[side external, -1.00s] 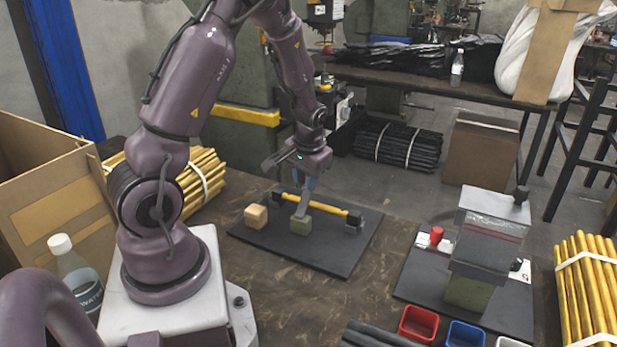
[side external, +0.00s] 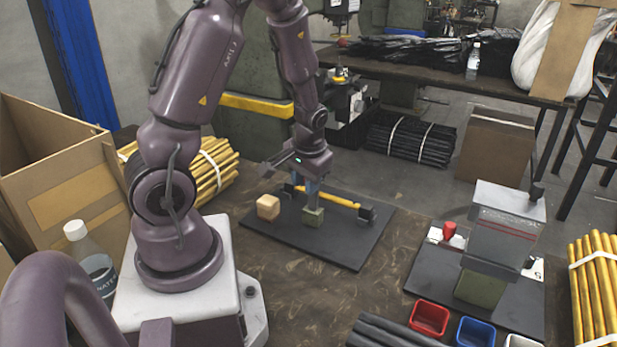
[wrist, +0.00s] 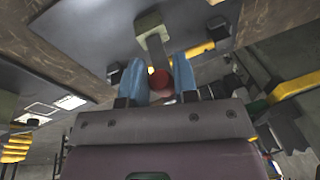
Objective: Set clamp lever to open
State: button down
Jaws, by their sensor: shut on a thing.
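The clamp lever is a grey bar (wrist: 156,50) with a red ball knob (wrist: 160,80), rising from an olive green block (side external: 313,217) on a dark plate (side external: 350,245). The green block also shows at the top of the wrist view (wrist: 148,20). My gripper (side external: 308,188) is above that block. In the wrist view, its blue fingers (wrist: 159,68) flank the lever at the knob, and it is shut on the lever. In the side view the fingers and wrist hide most of the lever and its knob.
A yellow rod (side external: 340,200) in black holders lies right behind the lever. A wooden block (side external: 268,207) stands left on the plate. A press with a clear guard (side external: 503,235) and a red knob (side external: 449,230) stands right, with small bins (side external: 430,318) in front.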

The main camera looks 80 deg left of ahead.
jog(key=shift+d+f, duration=0.2)
jog(key=shift+d, duration=0.2)
jog(key=c, duration=1)
grip_release()
jog(key=shift+o, duration=0.3)
jog(key=shift+a+r, duration=0.1)
jog(key=shift+a, duration=0.05)
jog(key=shift+r, duration=0.1)
jog(key=v, duration=1.2)
jog(key=shift+r, duration=0.4)
jog(key=s+d+r+m+t+h, duration=0.1)
jog(key=d+r+m+t, duration=0.1)
jog(key=d, duration=0.3)
jog(key=s+d+r+m+t, duration=0.1)
jog(key=s+d+r+m, duration=0.1)
jog(key=d+r, duration=0.2)
jog(key=s+d+r+m+t+h, duration=0.1)
jog(key=d+r, duration=0.3)
jog(key=d, duration=0.4)
jog(key=shift+s+d+m+t+h, duration=0.3)
jog(key=shift+s+m+t, duration=0.25)
jog(key=shift+m+t, duration=0.3)
